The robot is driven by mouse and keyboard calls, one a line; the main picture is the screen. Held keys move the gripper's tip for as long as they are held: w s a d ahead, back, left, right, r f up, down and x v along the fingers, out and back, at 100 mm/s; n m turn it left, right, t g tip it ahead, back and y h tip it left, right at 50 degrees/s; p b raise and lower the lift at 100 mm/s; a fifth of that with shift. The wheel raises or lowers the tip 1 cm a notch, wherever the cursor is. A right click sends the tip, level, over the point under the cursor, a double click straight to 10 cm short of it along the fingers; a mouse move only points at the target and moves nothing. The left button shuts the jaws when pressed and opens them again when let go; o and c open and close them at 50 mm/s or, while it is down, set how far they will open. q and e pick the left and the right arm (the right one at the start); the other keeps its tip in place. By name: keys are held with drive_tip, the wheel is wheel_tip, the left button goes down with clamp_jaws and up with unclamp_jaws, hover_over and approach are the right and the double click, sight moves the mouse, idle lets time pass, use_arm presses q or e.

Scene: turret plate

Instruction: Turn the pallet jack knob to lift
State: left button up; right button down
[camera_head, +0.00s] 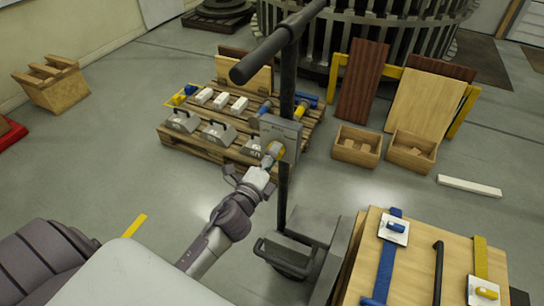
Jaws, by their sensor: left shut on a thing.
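The pallet jack stands in the middle, with a dark T-shaped handle (278,42) on an upright post. The jack's dark base (287,250) is on the floor below. The turn angle of the knob is too small to read. My right gripper is not in view.
A wooden pallet (185,148) with grey weights and white blocks stands behind the jack. Wooden boxes (357,147) and leaning boards (362,82) are at the back right. A wooden-topped load (415,275) with straps is at the lower right. The floor at left is mostly clear.

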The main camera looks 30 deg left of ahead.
use_arm(q)
drive_tip(key=n, duration=0.3)
drive_tip(key=shift+n, duration=0.3)
idle(0.5)
drive_tip(key=o, duration=1.1)
drive_tip(key=shift+o, duration=0.2)
drive_tip(key=s, duration=1.2)
drive_tip(key=shift+d, duration=0.4)
drive_tip(key=shift+f, duration=0.1)
